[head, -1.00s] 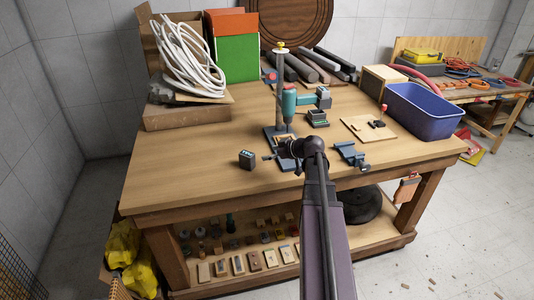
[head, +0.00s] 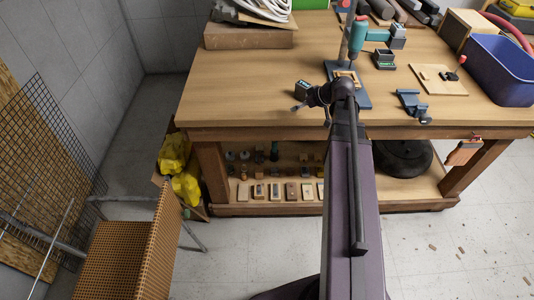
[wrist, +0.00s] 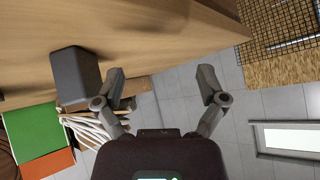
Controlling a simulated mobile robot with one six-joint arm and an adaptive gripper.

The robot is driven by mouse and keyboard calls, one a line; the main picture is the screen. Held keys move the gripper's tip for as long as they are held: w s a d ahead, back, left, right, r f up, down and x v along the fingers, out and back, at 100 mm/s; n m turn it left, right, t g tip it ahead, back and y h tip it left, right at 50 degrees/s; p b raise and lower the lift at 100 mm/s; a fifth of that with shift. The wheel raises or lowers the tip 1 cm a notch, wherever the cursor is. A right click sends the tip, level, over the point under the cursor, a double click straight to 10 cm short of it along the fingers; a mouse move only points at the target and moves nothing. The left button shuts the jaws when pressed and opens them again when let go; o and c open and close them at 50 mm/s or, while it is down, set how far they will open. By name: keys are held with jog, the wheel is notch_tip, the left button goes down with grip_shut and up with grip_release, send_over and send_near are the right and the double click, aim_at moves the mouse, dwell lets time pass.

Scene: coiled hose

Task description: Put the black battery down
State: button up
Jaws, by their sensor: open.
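The black battery (head: 301,88) stands on the wooden workbench (head: 240,95), near its front edge. In the wrist view it is a dark grey block (wrist: 75,72) on the left, outside the left finger. My gripper (head: 298,108) is just in front of the battery in the head view. In the wrist view my gripper (wrist: 162,75) has its fingers spread wide with nothing between them. I cannot tell whether the left finger touches the battery.
A drill press (head: 358,45) stands right of the battery, with a small vise (head: 411,103) and a blue bin (head: 500,70) further right. Yellow bags (head: 180,170) and a wire grid (head: 50,140) are at left. The bench top left of the battery is clear.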

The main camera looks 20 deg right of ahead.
jog(key=s+a+f+m+g+h, duration=0.2)
jog(key=s+a+g+h, duration=0.1)
jog(key=s+a, duration=0.4)
jog(key=s+a+f+m+g+h, duration=0.2)
jog(key=s+a+f+g+h, duration=0.1)
jog(key=s+a, duration=0.4)
jog(key=a, duration=0.3)
jog(key=shift+s+f+m+g, duration=0.15)
jog(key=shift+f+m+g, duration=0.15)
jog(key=shift+m+g, duration=0.1)
